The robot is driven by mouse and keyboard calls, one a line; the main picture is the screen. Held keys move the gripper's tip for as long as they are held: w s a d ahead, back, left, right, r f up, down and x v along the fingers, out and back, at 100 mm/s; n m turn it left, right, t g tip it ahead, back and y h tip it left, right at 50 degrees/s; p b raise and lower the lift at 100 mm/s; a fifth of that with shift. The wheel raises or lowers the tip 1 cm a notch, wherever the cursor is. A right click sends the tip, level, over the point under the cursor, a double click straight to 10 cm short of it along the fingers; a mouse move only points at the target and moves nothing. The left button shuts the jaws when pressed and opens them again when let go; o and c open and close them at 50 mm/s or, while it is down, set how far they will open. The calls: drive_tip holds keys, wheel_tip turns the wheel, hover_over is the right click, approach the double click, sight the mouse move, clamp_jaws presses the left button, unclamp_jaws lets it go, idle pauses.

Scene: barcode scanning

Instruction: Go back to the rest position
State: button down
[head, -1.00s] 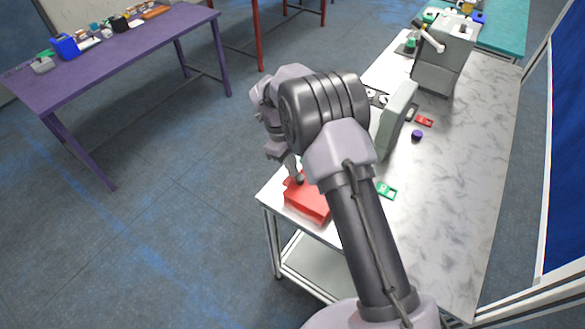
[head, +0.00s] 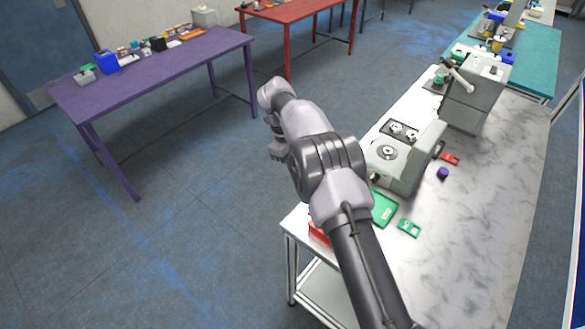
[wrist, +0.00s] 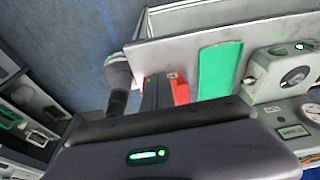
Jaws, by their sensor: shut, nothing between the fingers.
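My gripper (head: 278,152) hangs at the end of my raised arm in the head view, left of the white marbled table (head: 455,235) and over the floor. It is shut with nothing held. A red box (head: 318,233) on the table's near left corner is mostly hidden behind my arm; red also shows in the wrist view (wrist: 181,90).
A grey machine (head: 410,165), a green panel (head: 384,208), a small green part (head: 409,228), a purple cap (head: 442,172) and a red part (head: 450,159) are on the table. A purple table (head: 160,72) stands at left. The floor between is clear.

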drive_tip(key=s+d+r+n+t+y+b, duration=0.1)
drive_tip(key=s+d+r+n+y+b, duration=0.15)
drive_tip(key=r+n+b, duration=0.55)
drive_tip(key=s+d+r+n+t+b, duration=0.2)
drive_tip(key=s+d+r, duration=0.4)
drive_tip(key=s+r, duration=0.25)
drive_tip(key=s+d+f+n+t+b, duration=0.1)
drive_tip(key=s+f+n+b, duration=0.1)
drive_tip(key=s, duration=0.6)
drive_tip(key=s+d+f+n+t+y+b, duration=0.1)
drive_tip(key=s+d+f+n+t+b, duration=0.1)
drive_tip(key=s, duration=0.6)
drive_tip(key=s+d+f+n+t+y+b, duration=0.1)
drive_tip(key=s+f+n+b, duration=0.3)
drive_tip(key=s+f+n, duration=0.1)
drive_tip(key=s+n, duration=0.1)
drive_tip(key=s, duration=0.1)
drive_tip(key=shift+s+d+f, duration=0.2)
drive_tip(key=shift+s+d, duration=0.05)
drive_tip(key=shift+s, duration=0.15)
